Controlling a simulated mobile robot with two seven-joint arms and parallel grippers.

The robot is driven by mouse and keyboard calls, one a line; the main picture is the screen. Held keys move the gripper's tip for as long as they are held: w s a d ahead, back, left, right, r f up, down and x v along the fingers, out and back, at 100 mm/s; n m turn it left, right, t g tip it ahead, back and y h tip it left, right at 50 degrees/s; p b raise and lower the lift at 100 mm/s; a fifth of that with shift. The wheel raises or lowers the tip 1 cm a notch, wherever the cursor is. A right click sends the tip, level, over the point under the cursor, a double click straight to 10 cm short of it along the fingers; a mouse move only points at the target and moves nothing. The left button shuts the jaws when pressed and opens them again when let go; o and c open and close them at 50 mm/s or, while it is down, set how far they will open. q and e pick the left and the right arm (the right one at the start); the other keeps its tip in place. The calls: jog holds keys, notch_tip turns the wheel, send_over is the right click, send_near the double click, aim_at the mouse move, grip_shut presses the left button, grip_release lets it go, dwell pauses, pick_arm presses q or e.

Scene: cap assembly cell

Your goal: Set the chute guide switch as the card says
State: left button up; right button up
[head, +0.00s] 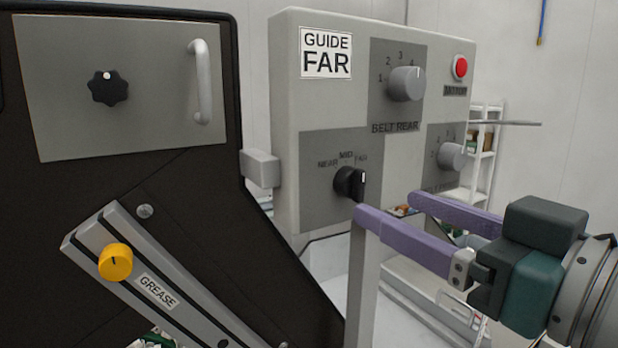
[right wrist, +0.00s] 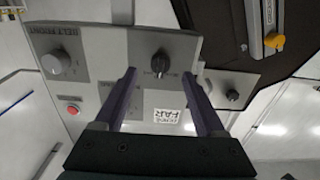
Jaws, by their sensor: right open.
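The card (head: 326,53) on the grey control box reads GUIDE FAR. The guide switch (head: 346,183) is a black knob below the card, marked NEAR, MID and FAR. The upside-down card (right wrist: 168,116) shows between the fingers. My left gripper is out of view.
The box also carries a grey BELT REAR knob (head: 406,84), a second grey knob (head: 452,156) and a red button (head: 460,67). At left stand a dark machine with a door handle (head: 201,82), a black knob (head: 108,88) and a yellow GREASE knob (head: 115,262).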

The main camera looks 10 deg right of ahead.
aim_at(362, 194)
jog(key=p+x, duration=0.1)
jog(key=x, duration=0.3)
jog(key=shift+w+r, duration=0.1)
jog(key=shift+r, duration=0.05)
jog(key=shift+w+a+p, duration=0.3)
jog(key=shift+w+p, duration=0.1)
jog(key=shift+w, duration=0.2)
jog(key=c, duration=0.8)
grip_shut()
